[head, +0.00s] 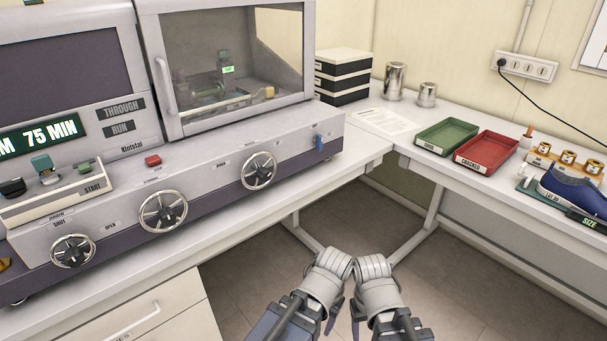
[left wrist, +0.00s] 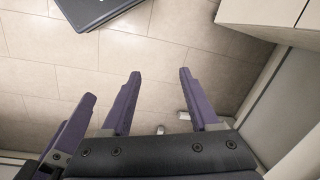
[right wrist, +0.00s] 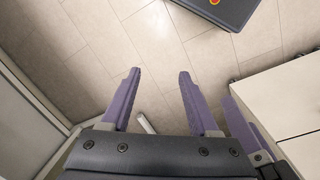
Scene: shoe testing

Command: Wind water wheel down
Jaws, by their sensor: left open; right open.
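Three spoked handwheels sit on the sloped front of the grey machine in the head view: a left one (head: 73,250), a middle one (head: 163,211) and a right one (head: 258,170). The small labels by them are mostly too small to read, so I cannot tell which is the water wheel; "SHUT" and "OPEN" show near the left one. My left gripper (left wrist: 158,73) and right gripper (right wrist: 160,72) are open and empty, side by side over the floor, away from the wheels. In the head view my wrists hide most of the fingers.
The machine (head: 215,205) also has a red button (head: 152,160), a blue lever (head: 319,142) and a glass-fronted chamber (head: 235,60). A green tray (head: 446,137), a red tray (head: 486,150) and a blue shoe (head: 573,193) are on the right bench. Floor space lies between the benches.

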